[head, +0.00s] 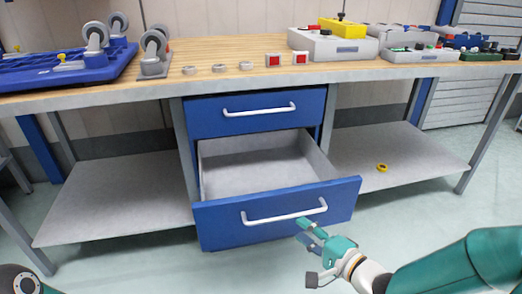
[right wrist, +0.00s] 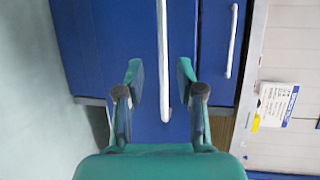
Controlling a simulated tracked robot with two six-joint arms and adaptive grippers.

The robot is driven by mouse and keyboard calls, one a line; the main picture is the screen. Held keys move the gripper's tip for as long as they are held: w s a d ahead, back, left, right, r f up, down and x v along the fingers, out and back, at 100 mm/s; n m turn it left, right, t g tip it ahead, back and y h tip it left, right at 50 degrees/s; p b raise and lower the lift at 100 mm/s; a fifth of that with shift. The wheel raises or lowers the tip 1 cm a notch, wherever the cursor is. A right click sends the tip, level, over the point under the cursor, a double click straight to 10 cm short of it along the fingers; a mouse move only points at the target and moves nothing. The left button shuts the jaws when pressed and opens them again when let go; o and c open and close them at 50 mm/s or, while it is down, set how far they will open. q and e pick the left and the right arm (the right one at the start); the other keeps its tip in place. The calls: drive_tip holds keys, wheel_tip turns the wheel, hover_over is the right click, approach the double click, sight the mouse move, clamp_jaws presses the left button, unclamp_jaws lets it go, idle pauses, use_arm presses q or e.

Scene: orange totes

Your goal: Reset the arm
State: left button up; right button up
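My right gripper (head: 305,230) is just below the right end of the lower drawer's white handle (head: 285,211). Its two green fingers are apart in the right wrist view (right wrist: 159,78). The handle (right wrist: 163,45) shows between the fingers in that view. I cannot tell whether they touch it. The lower blue drawer (head: 230,223) is pulled out and its visible grey inside looks empty. My left gripper is out of view. Only a dark part of my left arm shows at the bottom left.
The upper blue drawer (head: 255,112) is shut. A yellow ring (head: 382,167) lies on the lower right shelf (head: 420,150). The floor left of the drawer is clear.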

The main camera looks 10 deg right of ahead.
drive_tip(key=s+a+f+g, duration=0.2)
drive_tip(key=a+f, duration=0.1)
drive_tip(key=f, duration=0.4)
drive_tip(key=s+a+f+n+g, duration=0.1)
drive_tip(key=s+a+f+g, duration=0.15)
drive_tip(key=f, duration=0.45)
drive_tip(key=s+a+f+g, duration=0.2)
drive_tip(key=a+f, duration=0.1)
drive_tip(key=f, duration=0.4)
drive_tip(key=s+f+n+g+h, duration=0.3)
drive_tip(key=s+f+n+g, duration=0.4)
drive_tip(key=s+f+n, duration=0.55)
wheel_tip(320, 180, up, 38)
drive_tip(key=m+p, duration=0.1)
drive_tip(key=p, duration=3.3)
drive_tip(key=shift+s+d+f+p, duration=0.25)
drive_tip(key=shift+s+d+p, duration=0.1)
drive_tip(key=shift+s+d, duration=0.05)
drive_tip(key=shift+m, duration=0.25)
